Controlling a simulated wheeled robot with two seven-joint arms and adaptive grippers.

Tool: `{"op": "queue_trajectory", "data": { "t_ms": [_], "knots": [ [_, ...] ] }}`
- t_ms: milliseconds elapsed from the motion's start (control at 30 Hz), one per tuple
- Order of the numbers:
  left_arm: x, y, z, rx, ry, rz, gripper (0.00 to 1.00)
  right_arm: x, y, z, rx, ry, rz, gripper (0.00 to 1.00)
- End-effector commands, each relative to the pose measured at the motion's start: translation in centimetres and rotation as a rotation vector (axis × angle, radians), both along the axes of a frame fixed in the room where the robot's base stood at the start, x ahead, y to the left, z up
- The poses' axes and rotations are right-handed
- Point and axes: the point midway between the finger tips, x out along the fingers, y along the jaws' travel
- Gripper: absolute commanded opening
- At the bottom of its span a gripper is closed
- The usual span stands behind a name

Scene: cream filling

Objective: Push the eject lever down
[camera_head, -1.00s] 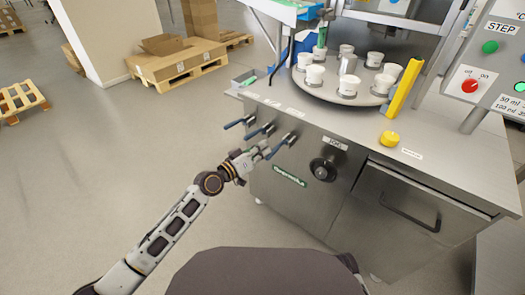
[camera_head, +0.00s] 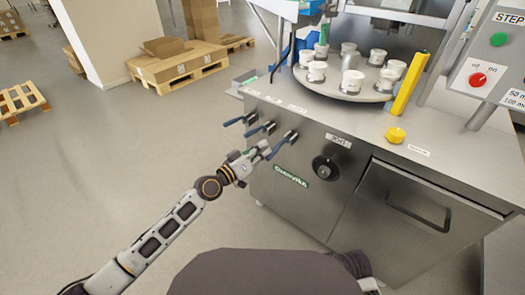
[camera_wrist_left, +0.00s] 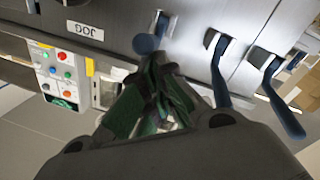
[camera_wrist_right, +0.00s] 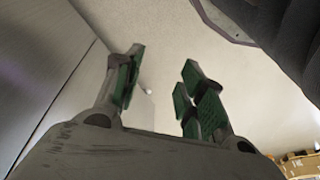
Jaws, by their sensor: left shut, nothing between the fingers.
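Three blue-handled levers stick out of the machine's steel front in the head view: a left lever (camera_head: 236,121), a middle lever (camera_head: 259,130) and a right lever (camera_head: 281,146). Small labels sit above them, but I cannot read which one is eject. My left gripper (camera_head: 259,152) is shut and empty, close by the right lever. In the left wrist view its fingertips (camera_wrist_left: 152,66) are just below the end of the nearest lever (camera_wrist_left: 147,43); I cannot tell if they touch. My right gripper (camera_wrist_right: 160,85) is open and empty in the right wrist view.
A round turntable (camera_head: 345,95) with several white cups stands on the machine. A black knob (camera_head: 325,169) and a drawer handle (camera_head: 417,213) are on its front. A yellow button (camera_head: 396,135) sits on top.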

Motion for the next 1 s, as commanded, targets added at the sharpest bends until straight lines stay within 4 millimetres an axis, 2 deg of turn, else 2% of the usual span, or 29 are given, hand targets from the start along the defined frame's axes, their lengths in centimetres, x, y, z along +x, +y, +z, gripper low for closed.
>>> {"op": "queue_trajectory", "data": {
  "t_ms": [467,833,1000],
  "knots": [
    [-0.2,0.0,-0.9,-0.007,-0.011,-0.001,0.00,-0.5,0.4,1.8,0.017,-0.027,0.006,0.40],
    [-0.3,0.1,-1.4,-0.008,-0.012,-0.002,0.00,-0.1,0.6,4.1,0.033,-0.074,0.012,0.40],
    [-0.3,0.1,-1.7,-0.008,-0.012,-0.002,0.00,0.2,1.1,3.3,0.057,-0.100,0.015,0.40]
  ]
}}
